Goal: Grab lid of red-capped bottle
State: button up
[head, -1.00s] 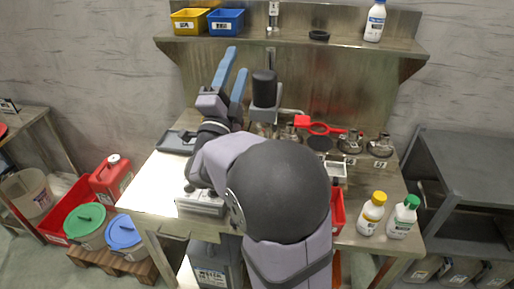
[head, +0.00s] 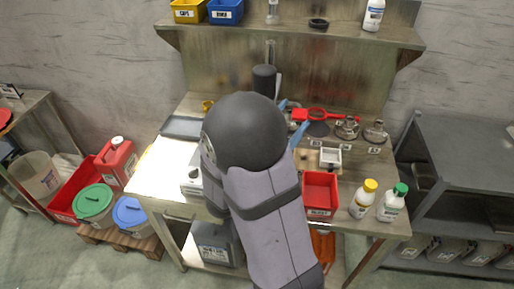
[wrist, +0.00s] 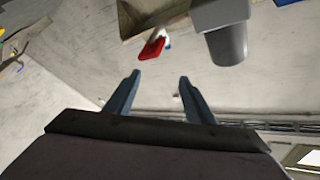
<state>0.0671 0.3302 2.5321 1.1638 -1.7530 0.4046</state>
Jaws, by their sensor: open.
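No red cap is clear in the head view. A white bottle with a blue label (head: 373,17) stands upright on the upper shelf at the right, its top cut off by the frame. A red, white and blue item (wrist: 153,47) shows small in the wrist view, beyond my fingertips; I cannot tell whether it is the red-capped bottle. My gripper (head: 292,120) is partly hidden behind my arm over the bench. Its two blue fingers are apart and empty in the wrist view (wrist: 158,82).
A yellow-capped bottle (head: 363,199) and a green-capped bottle (head: 391,203) stand at the bench's front right, beside a red bin (head: 320,190). The shelf (head: 345,36) overhangs the bench and holds a yellow bin (head: 188,10) and a blue bin (head: 225,11).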

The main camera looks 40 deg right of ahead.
jog(key=shift+w+a+f+n+t+y+p, duration=0.5)
jog(key=shift+w+a+f+n+y+p, duration=0.65)
jog(key=shift+f+n, duration=0.95)
jog(key=shift+w+a+f+n+t+y+p, duration=0.5)
jog(key=shift+w+a+f+n+y+p, duration=0.4)
jog(key=shift+f+n+y, duration=1.05)
jog(key=shift+w+a+f+n+t+y+p, duration=0.55)
jog(key=shift+w+a+f+n+p, duration=0.45)
jog(key=shift+f+n, duration=1.15)
jog(key=shift+w+d+f+m+p, duration=0.4)
jog(key=shift+d+f+m, duration=0.1)
jog(key=shift+d+f, duration=0.1)
jog(key=p+x, duration=0.1)
jog(key=x, duration=0.2)
jog(key=shift+w+d+f+p, duration=0.15)
jog(key=shift+d+f+p, duration=0.05)
jog(key=shift+d+p, duration=0.15)
jog(key=shift+c, duration=0.3)
jog(key=c, duration=1)
